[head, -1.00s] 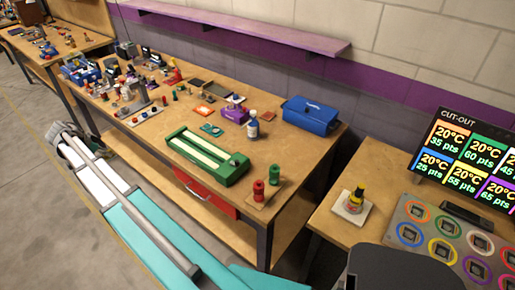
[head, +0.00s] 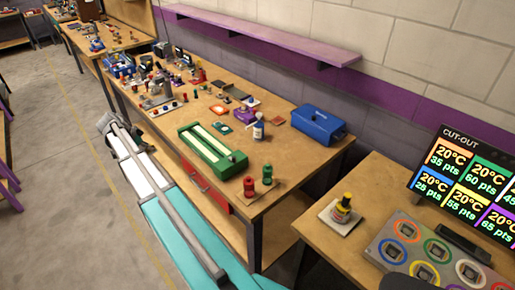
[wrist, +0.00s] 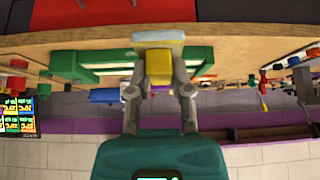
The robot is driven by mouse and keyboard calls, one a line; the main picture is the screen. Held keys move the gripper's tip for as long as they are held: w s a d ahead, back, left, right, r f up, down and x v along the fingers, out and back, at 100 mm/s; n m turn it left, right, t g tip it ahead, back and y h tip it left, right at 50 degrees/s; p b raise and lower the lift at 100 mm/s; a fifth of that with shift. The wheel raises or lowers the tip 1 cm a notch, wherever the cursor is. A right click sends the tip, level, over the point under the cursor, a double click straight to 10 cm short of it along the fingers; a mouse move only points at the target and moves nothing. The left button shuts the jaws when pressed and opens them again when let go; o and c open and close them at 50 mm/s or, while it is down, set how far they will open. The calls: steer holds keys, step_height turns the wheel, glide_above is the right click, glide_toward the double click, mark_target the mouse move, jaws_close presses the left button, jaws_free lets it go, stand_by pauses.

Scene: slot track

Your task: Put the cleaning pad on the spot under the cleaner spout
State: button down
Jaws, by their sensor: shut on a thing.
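In the wrist view my gripper (wrist: 158,92) is shut on a yellow block with a pale grey-blue end (wrist: 158,68), which looks like the cleaning pad. One finger lies on each side of it. The pad is in front of the bench edge, with the green track behind it; contact with the bench cannot be told. In the head view the pad cannot be made out. A white bottle (head: 258,129) stands on the long bench. A yellow-capped bottle (head: 343,208) stands on a white square plate (head: 326,217) on the right table. I cannot tell which is the cleaner.
The long bench holds a green slot track (head: 211,150), two red and green posts (head: 250,186), a blue box (head: 315,125) and many small parts. A red drawer (head: 205,188) is under its front. A panel of coloured rings (head: 440,252) lies right. The floor at left is clear.

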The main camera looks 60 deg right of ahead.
steer(key=shift+s+d, duration=0.1)
steer(key=shift+s, duration=0.3)
steer(key=shift+s+d, duration=0.15)
steer(key=shift+d, duration=0.15)
